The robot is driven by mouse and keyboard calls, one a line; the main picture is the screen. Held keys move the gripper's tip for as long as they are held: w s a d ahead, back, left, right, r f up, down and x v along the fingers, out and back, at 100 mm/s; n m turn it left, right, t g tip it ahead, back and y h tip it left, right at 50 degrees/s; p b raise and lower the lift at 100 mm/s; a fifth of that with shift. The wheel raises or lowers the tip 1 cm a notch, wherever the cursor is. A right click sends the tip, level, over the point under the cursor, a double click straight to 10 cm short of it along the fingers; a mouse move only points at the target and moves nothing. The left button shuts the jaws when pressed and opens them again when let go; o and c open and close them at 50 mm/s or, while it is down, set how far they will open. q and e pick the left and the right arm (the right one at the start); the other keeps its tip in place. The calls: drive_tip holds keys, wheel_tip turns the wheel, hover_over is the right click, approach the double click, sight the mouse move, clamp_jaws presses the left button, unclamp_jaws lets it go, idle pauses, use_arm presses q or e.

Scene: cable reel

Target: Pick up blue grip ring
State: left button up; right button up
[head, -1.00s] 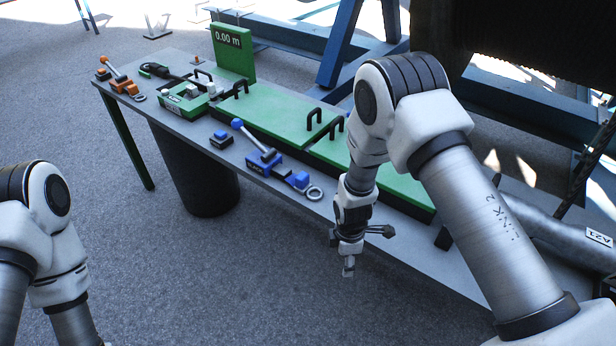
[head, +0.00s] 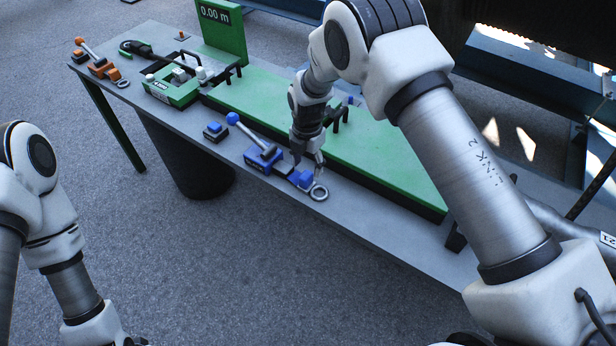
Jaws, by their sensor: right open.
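The blue grip (head: 300,180) lies near the table's front edge, with its grey metal ring (head: 319,192) at its right end. A blue clamp with a ball-ended lever (head: 262,157) lies just left of it. My right gripper (head: 309,169) points down, open, directly over or beside the blue grip. It hides part of the grip, and I cannot tell whether they touch. My left arm shows at the lower left, but its gripper is out of view.
The grey table (head: 376,225) carries a long green track (head: 262,101) with black handles, behind the blue parts. A small blue block (head: 215,132), a green unit (head: 171,88) and an orange clamp (head: 102,68) are farther left. A green display (head: 222,36) reads 0.00 m.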

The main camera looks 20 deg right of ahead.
sight(306, 175)
drive_tip(key=f, duration=0.1)
drive_tip(key=f+p, duration=0.1)
drive_tip(key=f, duration=0.2)
drive_tip(key=shift+a+f, duration=0.2)
drive_tip(key=shift+a, duration=0.05)
drive_tip(key=shift+w+f, duration=0.2)
drive_tip(key=shift+f, duration=0.15)
drive_tip(key=shift+s+r, duration=0.1)
drive_tip(key=shift+c, duration=0.3)
drive_tip(key=shift+s, duration=0.1)
drive_tip(key=c, duration=0.6)
clamp_jaws()
drive_tip(key=shift+r, duration=0.1)
